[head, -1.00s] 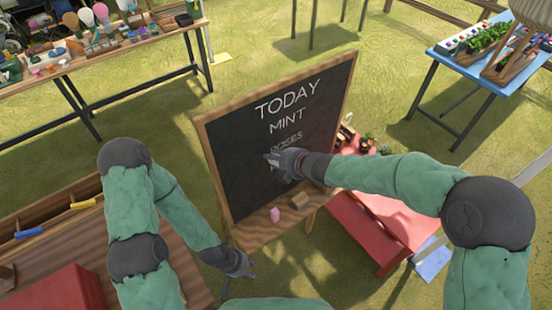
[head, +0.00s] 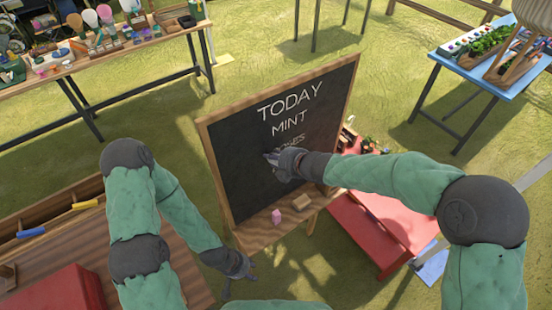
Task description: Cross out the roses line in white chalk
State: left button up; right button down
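My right gripper (head: 270,158) is at the board face, just below and left of that line. A small pale tip shows at its end, but I cannot make out chalk or the finger state. My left gripper (head: 240,281) hangs low in front of the board, fingers apart and empty.
A pink piece (head: 276,217) and a tan block (head: 299,203) lie on the board's ledge. A red bench (head: 370,235) stands to the right. A blue table (head: 490,78) with planters is back right. A cluttered table (head: 120,50) is back left. Open grass lies between.

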jog(key=shift+w+d+p, duration=0.95)
jog(key=shift+d+p, duration=0.25)
jog(key=shift+d, duration=0.1)
jog(key=shift+w+d+p, duration=0.95)
jog(key=shift+d+p, duration=0.2)
jog(key=shift+d, duration=0.2)
jog(key=shift+w+d+p, duration=0.95)
jog(key=shift+d+p, duration=0.25)
jog(key=shift+d, duration=0.1)
jog(key=shift+w+d+r+p, duration=0.1)
jog(key=shift+w+d+p, duration=0.6)
jog(key=shift+d+p, duration=0.25)
jog(key=shift+w+d+r+p, duration=0.1)
jog(key=shift+w+d+p, duration=0.6)
jog(key=shift+d+p, duration=0.2)
jog(key=shift+w+d+f+p, duration=0.1)
jog(key=shift+w+d+p, duration=0.35)
jog(key=shift+d, duration=0.25)
jog(key=shift+a, duration=0.1)
